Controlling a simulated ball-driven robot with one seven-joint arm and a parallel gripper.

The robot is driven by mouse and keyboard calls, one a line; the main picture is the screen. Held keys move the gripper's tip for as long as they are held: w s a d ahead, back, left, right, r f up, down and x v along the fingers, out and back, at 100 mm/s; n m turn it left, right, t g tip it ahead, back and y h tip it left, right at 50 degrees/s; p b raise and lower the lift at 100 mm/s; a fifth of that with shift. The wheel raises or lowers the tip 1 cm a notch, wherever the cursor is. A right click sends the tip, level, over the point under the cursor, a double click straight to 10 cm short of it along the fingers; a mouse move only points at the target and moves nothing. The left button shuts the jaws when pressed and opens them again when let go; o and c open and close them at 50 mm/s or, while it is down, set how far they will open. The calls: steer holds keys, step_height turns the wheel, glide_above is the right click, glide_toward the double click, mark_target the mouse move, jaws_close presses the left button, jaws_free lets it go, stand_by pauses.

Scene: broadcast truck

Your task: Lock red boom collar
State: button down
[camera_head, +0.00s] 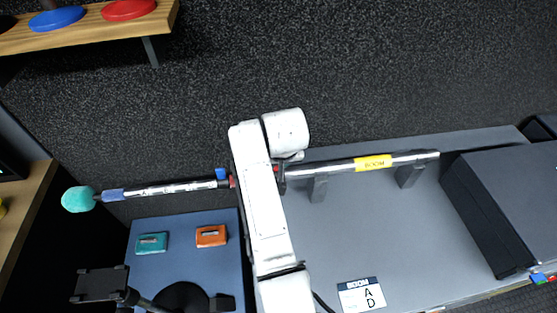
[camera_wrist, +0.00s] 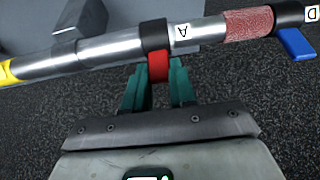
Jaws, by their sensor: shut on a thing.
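The boom pole (camera_wrist: 100,49) crosses the wrist view, with a black collar (camera_wrist: 154,35) on it beside a tag marked A. The collar's red lever (camera_wrist: 158,66) sticks out toward my gripper (camera_wrist: 159,74). The green fingers stand on either side of the red lever, shut on it. Further right are a red textured band (camera_wrist: 248,24) and another black collar with a blue lever (camera_wrist: 297,43), beside a tag marked D. In the head view the boom pole (camera_head: 335,167) runs behind my white arm, which hides most of my gripper and the red collar.
The pole rests on dark cradles (camera_head: 318,188) above a grey counter. Its teal fuzzy tip (camera_head: 79,199) is at the left. A BOOM card reading A, D (camera_head: 361,295) lies in front. Teal (camera_head: 152,243) and orange (camera_head: 211,236) items sit at lower left. A dark box (camera_head: 510,195) stands right.

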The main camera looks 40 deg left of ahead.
steer(key=c, duration=0.9)
jaws_free()
steer(key=v, duration=1)
steer(key=shift+d+r+b, duration=0.15)
steer(key=shift+r+b, duration=0.2)
steer(key=shift+d+f, duration=0.1)
